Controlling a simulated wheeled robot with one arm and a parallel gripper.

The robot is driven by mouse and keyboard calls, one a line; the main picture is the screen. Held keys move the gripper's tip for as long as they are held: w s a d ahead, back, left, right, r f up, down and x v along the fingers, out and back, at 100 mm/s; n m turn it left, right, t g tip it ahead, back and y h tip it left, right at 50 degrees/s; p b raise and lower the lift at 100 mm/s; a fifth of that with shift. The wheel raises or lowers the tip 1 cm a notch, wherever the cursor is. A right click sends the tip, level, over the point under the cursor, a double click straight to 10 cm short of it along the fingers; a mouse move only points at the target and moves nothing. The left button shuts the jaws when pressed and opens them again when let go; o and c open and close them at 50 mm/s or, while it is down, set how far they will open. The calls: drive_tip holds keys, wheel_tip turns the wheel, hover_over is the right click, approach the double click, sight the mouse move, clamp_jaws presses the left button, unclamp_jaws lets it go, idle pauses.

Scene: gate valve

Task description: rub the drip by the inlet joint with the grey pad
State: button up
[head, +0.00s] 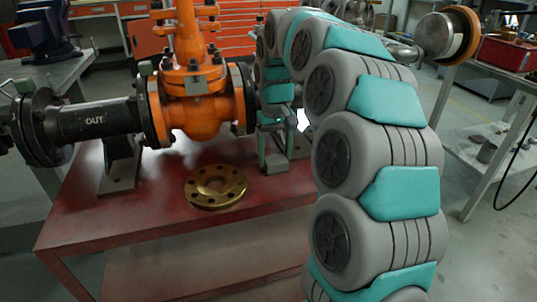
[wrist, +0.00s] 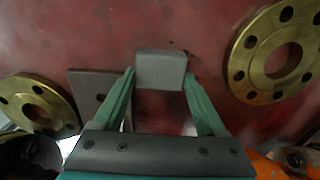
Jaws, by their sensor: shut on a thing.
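The orange gate valve (head: 198,100) stands on the red bench (head: 150,215); its left pipe (head: 92,120) is marked OUT. On the opposite side is the inlet-side flange (head: 241,98), with the joint beyond it largely hidden by my arm. My gripper (head: 276,140) points down just right of the valve. In the wrist view my gripper (wrist: 160,76) has its green fingers shut on the grey pad (wrist: 161,68), over the red surface.
A loose brass flange (head: 215,187) lies on the bench front; the wrist view shows one brass flange at right (wrist: 281,58) and another at left (wrist: 38,104). A grey support plate (wrist: 95,88) lies close left of the fingers. A side table (head: 490,135) stands at right.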

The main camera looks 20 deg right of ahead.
sight(254, 172)
drive_tip(key=shift+d, duration=0.9)
drive_tip(key=shift+a, duration=0.15)
drive_tip(key=shift+a+f, duration=0.15)
drive_tip(key=shift+a, duration=1.65)
drive_tip(key=shift+a+f, duration=0.15)
drive_tip(key=shift+a, duration=1.6)
drive_tip(key=shift+r+p, duration=0.85)
drive_tip(key=shift+r, duration=2.2)
